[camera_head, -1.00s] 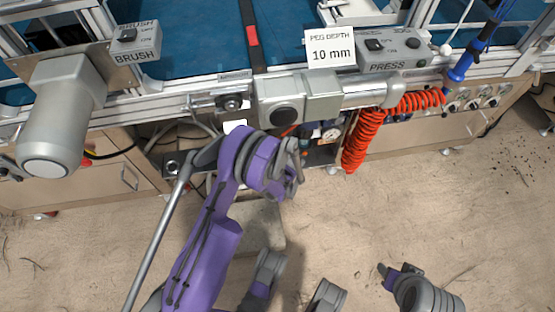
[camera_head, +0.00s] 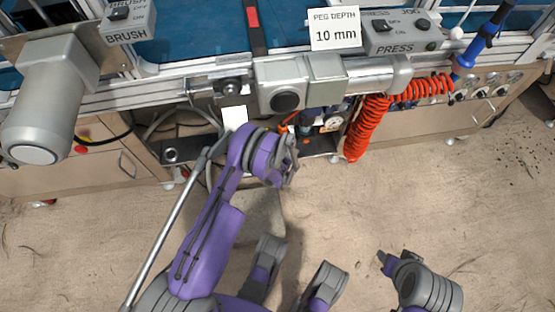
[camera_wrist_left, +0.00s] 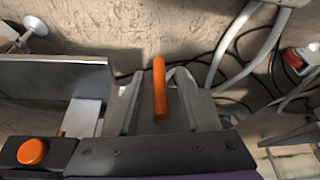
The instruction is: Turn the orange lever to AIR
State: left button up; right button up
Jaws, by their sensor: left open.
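The orange lever (camera_wrist_left: 159,88) stands upright in the middle of the left wrist view. My left gripper (camera_wrist_left: 160,100) is open, with one grey finger on each side of the lever. I see gaps beside the lever, so the fingers do not appear closed on it. In the head view my left arm's purple wrist (camera_head: 262,155) reaches under the machine's front rail, and the fingertips are hidden there. A small orange spot (camera_head: 290,119) shows just beyond the wrist. No AIR label is readable. My right gripper (camera_head: 384,258) is low at the right, over bare floor, too small to judge.
The rail carries a grey motor (camera_head: 45,110), a PRESS box (camera_head: 395,38) and a "10 mm" sign (camera_head: 333,30). A coiled red hose (camera_head: 368,125) hangs right of my left wrist. Pale hoses (camera_wrist_left: 240,50) and dark cables run beside the lever. Floor in front is free.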

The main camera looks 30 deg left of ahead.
pick_arm(q)
grip_shut()
dwell(0.6)
jog(key=shift+s+a+m+g+y, duration=0.1)
jog(key=shift+m+g+y, duration=0.05)
jog(key=shift+g+y, duration=0.4)
jog(key=shift+s+a+m+g+y, duration=0.15)
jog(key=shift+g+y, duration=0.2)
jog(key=shift+y, duration=0.3)
jog(key=shift+s+a+r+m+g+y, duration=0.1)
jog(key=shift+a+m+g+y, duration=0.1)
jog(key=shift+g+y, duration=0.4)
jog(key=shift+s+a+r+m+g+y, duration=0.1)
jog(key=shift+m+g+y, duration=0.15)
jog(key=shift+y, duration=0.65)
grip_release()
